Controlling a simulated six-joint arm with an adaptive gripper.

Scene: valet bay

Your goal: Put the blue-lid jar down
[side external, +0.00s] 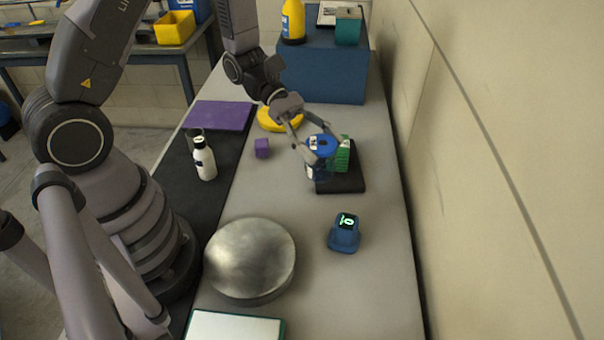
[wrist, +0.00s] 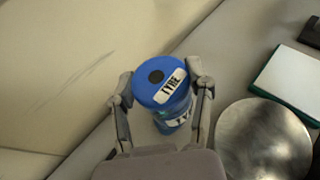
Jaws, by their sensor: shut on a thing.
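The blue-lid jar (side external: 321,147) is between the fingers of my gripper (side external: 319,149) in the side external view, upright or nearly so. In the wrist view the jar (wrist: 160,82) shows its blue lid with a dark centre spot and a white label reading "TYRE". My gripper (wrist: 162,90) is shut on it, one finger on each side. The jar is at the left edge of a black pad (side external: 345,182), in front of a green block-like thing (side external: 343,158) that it partly hides. I cannot tell whether the jar's base touches anything.
A blue device with a lit display (side external: 344,234) and a round metal disc (side external: 250,259) stand nearer the camera. A blue box (side external: 322,68) stands behind. A wall (side external: 480,170) borders the right.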

